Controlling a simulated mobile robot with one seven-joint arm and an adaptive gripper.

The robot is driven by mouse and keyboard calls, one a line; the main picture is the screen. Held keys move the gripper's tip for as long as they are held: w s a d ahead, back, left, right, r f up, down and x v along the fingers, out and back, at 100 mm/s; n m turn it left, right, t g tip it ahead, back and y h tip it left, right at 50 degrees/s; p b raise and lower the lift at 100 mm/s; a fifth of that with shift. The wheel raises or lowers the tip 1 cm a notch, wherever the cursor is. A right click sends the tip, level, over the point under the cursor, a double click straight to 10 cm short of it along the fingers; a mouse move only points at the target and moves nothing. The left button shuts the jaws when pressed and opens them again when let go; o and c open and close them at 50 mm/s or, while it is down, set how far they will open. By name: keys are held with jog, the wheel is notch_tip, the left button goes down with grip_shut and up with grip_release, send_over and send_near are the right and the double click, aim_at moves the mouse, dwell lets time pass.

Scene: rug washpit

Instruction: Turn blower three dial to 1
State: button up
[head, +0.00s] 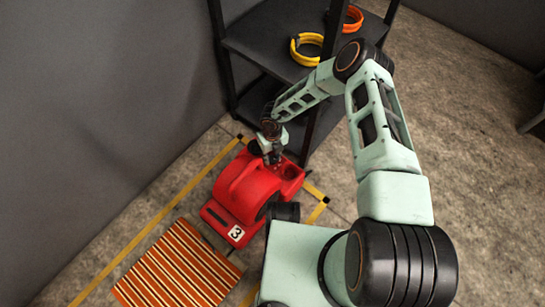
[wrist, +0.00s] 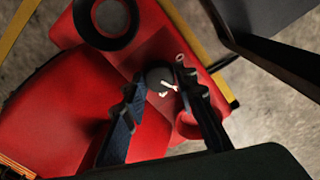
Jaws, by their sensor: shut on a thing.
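The red blower (head: 245,190) with a "3" label stands on the floor inside a yellow taped outline. Its dark round dial (wrist: 157,78) sits on the red casing in the wrist view, with small white marks at its lower right edge. My gripper (wrist: 156,88) is shut on the dial, with one finger on each side of it. In the head view my gripper (head: 272,155) reaches down to the top of the blower, and the dial is hidden there. I cannot read the dial's setting.
A striped rug (head: 180,268) lies in front of the blower. A black shelf (head: 265,45) stands close behind it, holding a yellow coil (head: 306,49) and an orange coil (head: 352,18). A grey wall (head: 100,110) is at left. Open floor lies at right.

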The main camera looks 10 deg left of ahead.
aim_at(273, 158)
jog(key=n, duration=0.5)
jog(key=shift+b, duration=0.3)
jog(key=shift+n, duration=0.4)
jog(key=o, duration=0.9)
notch_tip(273, 158, up, 12)
dwell(0.5)
